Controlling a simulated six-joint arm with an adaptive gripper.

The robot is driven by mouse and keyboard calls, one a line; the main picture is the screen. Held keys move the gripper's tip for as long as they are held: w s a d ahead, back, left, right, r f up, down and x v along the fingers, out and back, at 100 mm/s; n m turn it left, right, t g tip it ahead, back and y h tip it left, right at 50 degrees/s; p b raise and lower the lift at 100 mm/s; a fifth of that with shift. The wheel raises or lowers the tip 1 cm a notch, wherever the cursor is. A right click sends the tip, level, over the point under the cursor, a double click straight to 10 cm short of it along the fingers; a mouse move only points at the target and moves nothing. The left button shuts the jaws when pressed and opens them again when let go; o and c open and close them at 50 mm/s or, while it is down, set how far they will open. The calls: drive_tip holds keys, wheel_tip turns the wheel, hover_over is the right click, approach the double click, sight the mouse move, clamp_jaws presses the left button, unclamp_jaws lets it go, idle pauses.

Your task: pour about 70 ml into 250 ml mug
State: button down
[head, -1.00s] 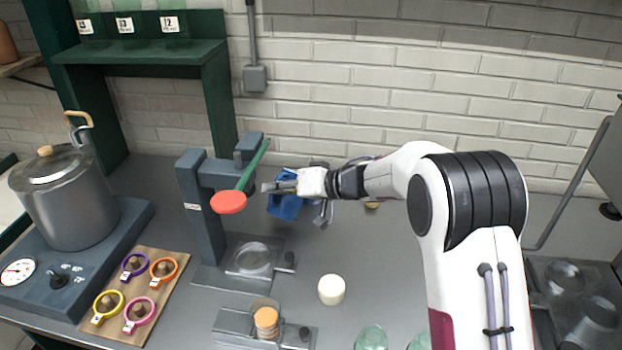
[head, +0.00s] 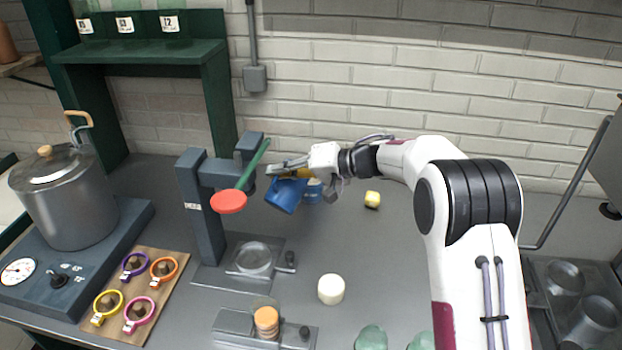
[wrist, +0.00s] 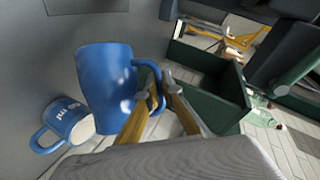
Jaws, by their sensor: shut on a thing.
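My gripper (head: 290,168) is shut on the handle of a blue mug (head: 286,196). The mug hangs tilted in the air, just right of the grey press-like stand. In the wrist view the held mug (wrist: 105,88) fills the middle left, with its handle between my fingertips (wrist: 160,88). A second blue mug (head: 314,191) stands on the counter behind it. In the wrist view that second mug (wrist: 68,122) shows a pale inside and white lettering too small to read. No volume mark shows on the held mug, and its contents are hidden.
The grey stand (head: 196,210) with a green lever and red disc (head: 229,202) is close left of the held mug. A cream cylinder (head: 331,289), a yellow piece (head: 372,199) and green glassware (head: 370,337) stand on the counter. A steel pot (head: 68,200) is far left.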

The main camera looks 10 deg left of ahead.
drive_tip(key=shift+w+d+r+m, duration=0.1)
drive_tip(key=shift+w+r+m, duration=0.2)
drive_tip(key=shift+r, duration=0.15)
drive_tip(key=shift+w+d+r+m, duration=0.15)
drive_tip(key=shift+w+r+m, duration=0.15)
drive_tip(key=shift+r, duration=0.1)
drive_tip(key=shift+w+d+r+m+g+y, duration=0.2)
drive_tip(key=shift+w+r+m+g+y, duration=0.1)
drive_tip(key=shift+w+r+g+y, duration=0.15)
idle(1.5)
drive_tip(key=shift+w+d+r, duration=0.1)
drive_tip(key=shift+w, duration=0.15)
idle(0.7)
drive_tip(key=shift+s+a+f, duration=0.25)
drive_tip(key=shift+s+f, duration=0.05)
drive_tip(key=shift+s, duration=0.25)
drive_tip(key=shift+s+a+f+n+t+h, duration=0.15)
drive_tip(key=shift+s+f+n+t+h, duration=0.15)
drive_tip(key=shift+s+f+n, duration=0.25)
drive_tip(key=shift+s+a+f+n, duration=0.15)
drive_tip(key=shift+f+n, duration=0.1)
drive_tip(key=shift+f, duration=0.15)
drive_tip(key=shift+s+f+t, duration=0.1)
drive_tip(key=shift+f+t, duration=0.05)
drive_tip(key=shift+t, duration=0.1)
